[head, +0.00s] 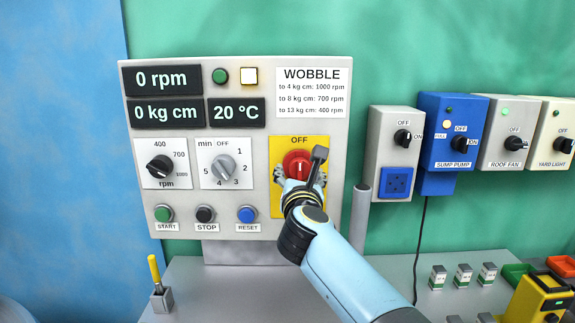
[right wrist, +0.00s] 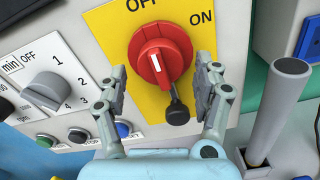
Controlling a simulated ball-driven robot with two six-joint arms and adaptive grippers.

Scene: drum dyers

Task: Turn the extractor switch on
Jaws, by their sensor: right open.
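The red rotary switch (head: 296,163) sits on a yellow plate (head: 276,200) at the lower right of the grey control panel. In the right wrist view the red knob (right wrist: 158,52) shows large, its white mark up toward the OFF label; ON stands to the right. A dark round-ended piece (right wrist: 177,110) hangs below the knob. My right gripper (head: 299,172) is open in front of the switch. In the right wrist view its fingers (right wrist: 163,82) stand left and right of the knob's lower part, apart from it and empty. My left gripper is not in view.
The panel also holds displays, an rpm dial (head: 160,166), a minutes dial (head: 223,167) and START, STOP and RESET buttons. A grey post (head: 360,218) stands right of the plate. Other switch boxes (head: 450,143) hang further right. A yellow-handled lever (head: 155,270) stands at lower left.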

